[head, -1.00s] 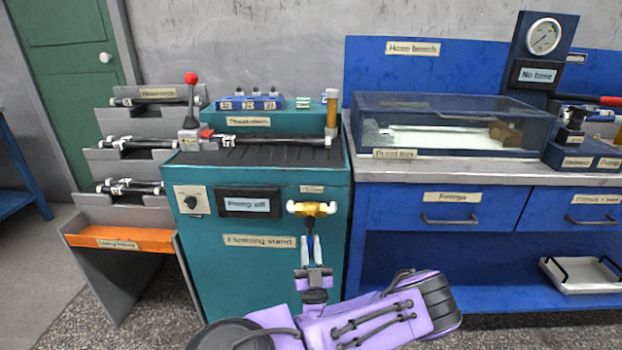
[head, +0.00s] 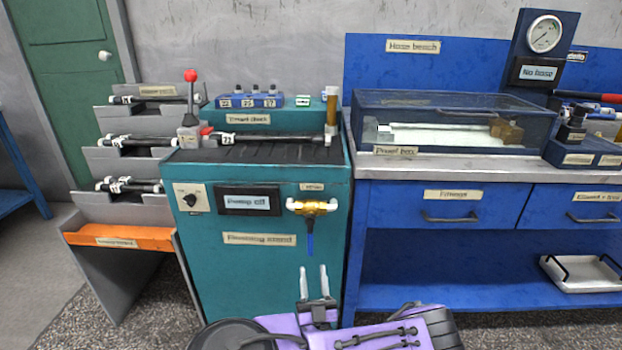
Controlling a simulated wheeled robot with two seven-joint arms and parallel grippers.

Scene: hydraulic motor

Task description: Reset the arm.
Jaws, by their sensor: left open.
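My left gripper (head: 314,272) is in the lower middle of the head view, fingers pointing up and apart, with nothing between them. It is in front of the teal flushing stand (head: 262,268), below the brass valve (head: 314,206) with its blue lever (head: 310,240) hanging down. The fingertips are apart from the lever. My purple left arm (head: 395,332) lies along the bottom edge. My right gripper is not in the view.
The blue hose bench (head: 470,282) stands to the right, with a clear-lidded proof box (head: 455,105) on top and a white tray (head: 580,276) on its lower shelf. A grey hose rack (head: 112,205) with an orange shelf (head: 118,237) stands to the left.

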